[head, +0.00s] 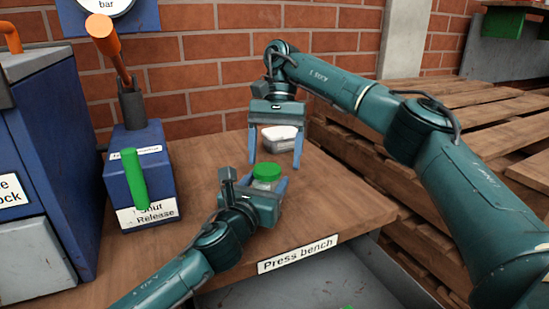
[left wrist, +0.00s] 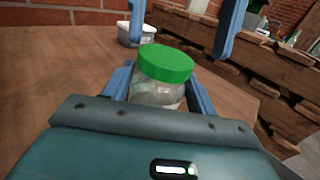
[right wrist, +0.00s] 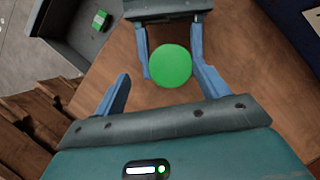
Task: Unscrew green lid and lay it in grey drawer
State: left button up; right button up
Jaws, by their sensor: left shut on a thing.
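A clear jar (left wrist: 155,96) with a round green lid (left wrist: 166,63) stands upright on the wooden bench. The lid also shows in the head view (head: 266,171) and from above in the right wrist view (right wrist: 171,65); it sits on the jar. My left gripper (head: 267,187) is shut on the jar's body, below the lid. My right gripper (head: 275,164) is open and empty, pointing down, its fingers above and a little behind the lid. An open grey drawer (right wrist: 72,58) lies below the bench's front edge, with a small green object (right wrist: 100,20) inside.
A white container (head: 280,138) stands behind the jar. A blue box with a green lever (head: 135,178) and an orange lever (head: 103,35) stand at left. Wooden pallets (head: 455,100) are at right. The bench (head: 345,205) right of the jar is clear.

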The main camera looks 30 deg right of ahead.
aim_at(274, 167)
jog(key=shift+a+r, duration=0.1)
jog(key=shift+r, duration=1.8)
jog(key=m+y, duration=0.1)
jog(key=m, duration=0.2)
jog(key=shift+s+t, duration=0.1)
jog(key=shift+t, duration=0.3)
jog(key=m+t, duration=0.1)
jog(key=m, duration=0.1)
jog(key=m+t, duration=0.1)
jog(key=m, duration=0.2)
jog(key=shift+y, duration=0.4)
jog(key=m+t, duration=0.1)
jog(key=m, duration=0.3)
jog(key=shift+t, duration=0.3)
jog(key=m+t, duration=0.1)
jog(key=m, duration=0.3)
jog(key=shift+h, duration=0.3)
jog(key=shift+o, duration=0.5)
